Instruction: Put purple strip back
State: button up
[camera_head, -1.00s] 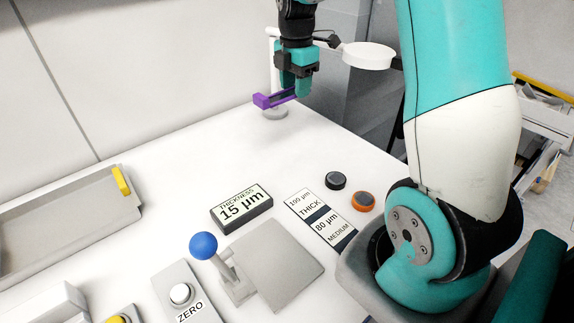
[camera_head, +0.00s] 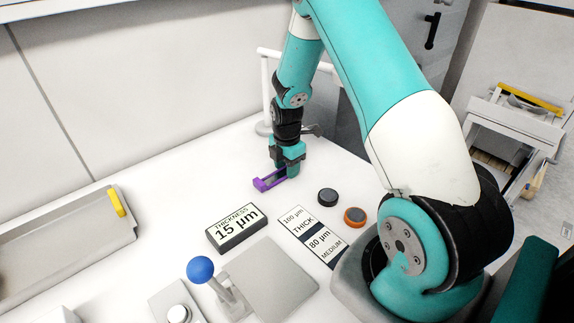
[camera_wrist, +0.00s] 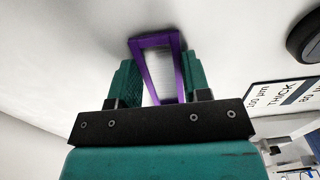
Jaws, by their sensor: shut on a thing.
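The purple strip (camera_head: 264,184) is a purple frame with a pale grey middle. My gripper (camera_head: 284,172) is shut on it and holds it low over the white table, at the back near the wall. I cannot tell whether the strip touches the table. In the wrist view the purple strip (camera_wrist: 175,40) sticks out between the two teal fingers of my gripper (camera_wrist: 160,85). Its near end is hidden behind the gripper's black bar.
A card (camera_head: 312,234) marked 100 µm THICK and 80 µm MEDIUM lies nearby, beside a black disc (camera_head: 328,196) and an orange-rimmed disc (camera_head: 354,216). The thickness display (camera_head: 236,227) reads 15 µm. A blue-knobbed lever (camera_head: 201,269) and a grey tray (camera_head: 60,240) stand left.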

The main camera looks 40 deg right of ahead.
jog(key=shift+f, duration=0.25)
jog(key=o, duration=1)
notch_tip(320, 180, up, 12)
jog(key=b, duration=0.2)
jog(key=s+a+r+m, duration=0.2)
jog(key=a+r, duration=0.3)
jog(key=a, duration=0.3)
jog(key=s+a+r+m+y, duration=0.1)
jog(key=s+a+r+m, duration=0.1)
jog(key=s+a, duration=0.4)
jog(key=s+a+r+m+y, duration=0.1)
jog(key=s+a+r+m, duration=0.2)
jog(key=s+a, duration=0.4)
jog(key=s+a+r+m+y, duration=0.2)
jog(key=s+a+r+m, duration=0.1)
jog(key=s+a, duration=0.4)
jog(key=shift+s+a+m, duration=0.2)
jog(key=shift+s+m, duration=0.3)
jog(key=shift+s, duration=0.5)
